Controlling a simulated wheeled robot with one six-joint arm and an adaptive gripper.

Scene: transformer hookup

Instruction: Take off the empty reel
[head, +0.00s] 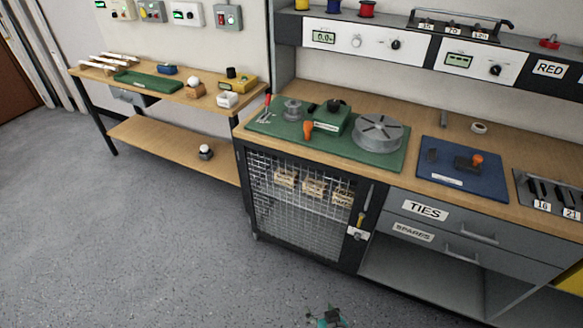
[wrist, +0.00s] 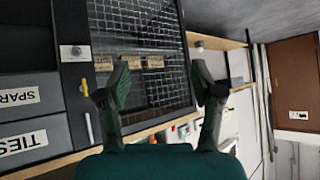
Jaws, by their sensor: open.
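A small grey spool-like piece (head: 292,109) stands on the green mat (head: 266,126) at the left of the bench in the head view. It looks bare, but I cannot be sure that it is the empty reel. A large grey slotted disc (head: 379,133) sits at the right of the same mat. A green box (head: 331,119) with a dark knob stands between them, with an orange-handled part in front. My gripper (wrist: 158,94) is open and empty in the wrist view, facing the mesh cabinet door. Its teal top shows low in the head view (head: 328,318), over the floor, well away from the bench.
The bench's mesh door (head: 300,200) has small boxes behind it. Drawers marked TIES (head: 425,209) and SPARES are at its right. A blue mat (head: 462,168) with a tool lies on the bench. A wooden side table (head: 165,92) stands at left. Floor in front is clear.

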